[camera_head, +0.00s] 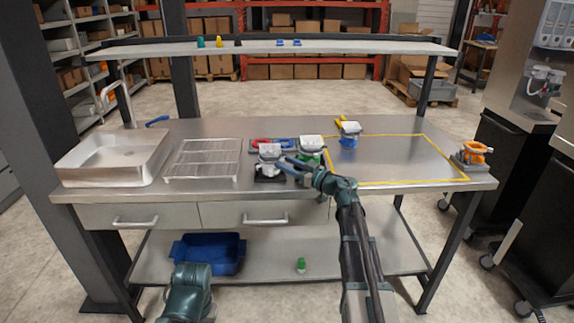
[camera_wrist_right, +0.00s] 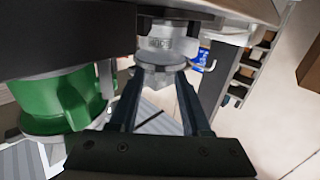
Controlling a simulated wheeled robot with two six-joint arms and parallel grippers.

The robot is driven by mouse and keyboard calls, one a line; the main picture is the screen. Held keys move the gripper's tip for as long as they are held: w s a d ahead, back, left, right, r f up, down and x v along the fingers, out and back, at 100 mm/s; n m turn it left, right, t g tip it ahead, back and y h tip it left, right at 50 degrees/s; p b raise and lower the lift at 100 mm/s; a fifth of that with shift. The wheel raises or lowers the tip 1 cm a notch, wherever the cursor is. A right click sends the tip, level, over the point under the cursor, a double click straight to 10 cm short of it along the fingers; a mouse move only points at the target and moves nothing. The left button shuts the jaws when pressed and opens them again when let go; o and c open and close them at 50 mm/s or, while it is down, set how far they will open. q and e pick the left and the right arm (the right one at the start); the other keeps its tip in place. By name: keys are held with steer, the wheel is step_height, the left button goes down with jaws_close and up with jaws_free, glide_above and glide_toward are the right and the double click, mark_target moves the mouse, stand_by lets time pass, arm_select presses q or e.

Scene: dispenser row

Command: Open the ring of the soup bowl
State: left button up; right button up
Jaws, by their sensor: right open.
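A row of dispenser-like units stands on the steel table. The nearest has a white-grey top and black base (camera_head: 268,161); a green one (camera_head: 312,149) and a blue one (camera_head: 350,134) stand to its right. I cannot tell by looks which is the soup bowl. My right gripper (camera_head: 284,163) is open at the black-based unit. In the wrist view its two fingers (camera_wrist_right: 160,78) point at a grey metal ring-like part (camera_wrist_right: 162,57), which lies between or just beyond the tips; contact is unclear. The green unit (camera_wrist_right: 58,100) is close at left. My left gripper is out of view.
A wire rack (camera_head: 203,160) and a sink (camera_head: 112,158) are at left. A red-and-blue item (camera_head: 262,142) lies behind the units. A yellow outline (camera_head: 395,182) marks mostly clear table at right, with an orange-topped unit (camera_head: 476,150) beyond. A shelf (camera_head: 350,47) runs above.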

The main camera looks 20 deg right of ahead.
steer(key=v, duration=1.3)
steer(key=shift+s+d, duration=0.15)
steer(key=shift+s, duration=0.15)
